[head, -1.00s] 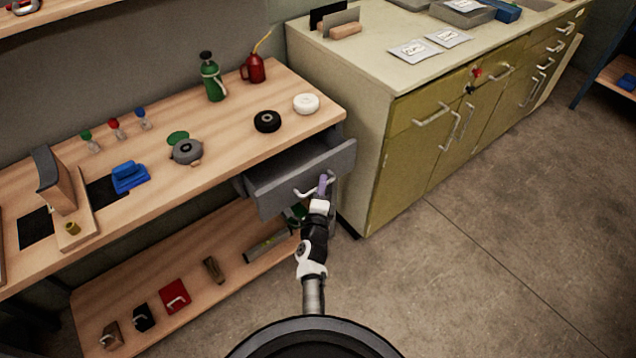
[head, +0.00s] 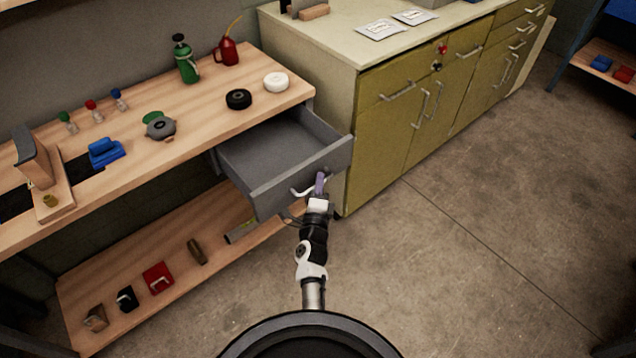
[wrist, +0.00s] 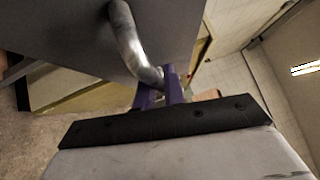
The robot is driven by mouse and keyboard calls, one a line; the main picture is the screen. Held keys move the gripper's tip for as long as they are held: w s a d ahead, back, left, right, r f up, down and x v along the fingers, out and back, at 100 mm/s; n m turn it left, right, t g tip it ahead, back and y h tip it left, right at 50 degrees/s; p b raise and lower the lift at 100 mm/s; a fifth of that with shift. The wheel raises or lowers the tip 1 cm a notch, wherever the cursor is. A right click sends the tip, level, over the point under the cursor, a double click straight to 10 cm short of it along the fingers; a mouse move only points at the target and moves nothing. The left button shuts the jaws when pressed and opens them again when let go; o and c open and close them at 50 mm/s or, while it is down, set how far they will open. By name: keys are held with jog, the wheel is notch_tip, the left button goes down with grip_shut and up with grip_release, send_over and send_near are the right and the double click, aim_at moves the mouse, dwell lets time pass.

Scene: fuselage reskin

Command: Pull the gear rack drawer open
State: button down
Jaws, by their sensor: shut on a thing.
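The grey gear rack drawer (head: 272,150) is pulled well out from under the right end of the wooden bench in the head view, and its visible inside looks empty. Its front panel carries a curved metal handle (head: 304,189), which also shows large in the wrist view (wrist: 132,42). My gripper (head: 320,184) is at the right part of the handle. In the wrist view its purple fingers (wrist: 160,88) are shut on the handle's end. The fingers partly hide the handle there.
The olive cabinet (head: 390,140) stands close to the drawer's right side. The bench top (head: 200,110) holds a green bottle (head: 186,60), a red oil can (head: 227,48) and two rolls. A lower shelf (head: 130,290) holds several small items. Floor to the right (head: 480,240) is clear.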

dwell(0.4)
jog(key=c, duration=1.8)
grip_release()
jog(key=shift+o, duration=0.2)
jog(key=shift+s, duration=0.1)
jog(key=shift+s+f, duration=0.1)
jog(key=shift+s, duration=0.05)
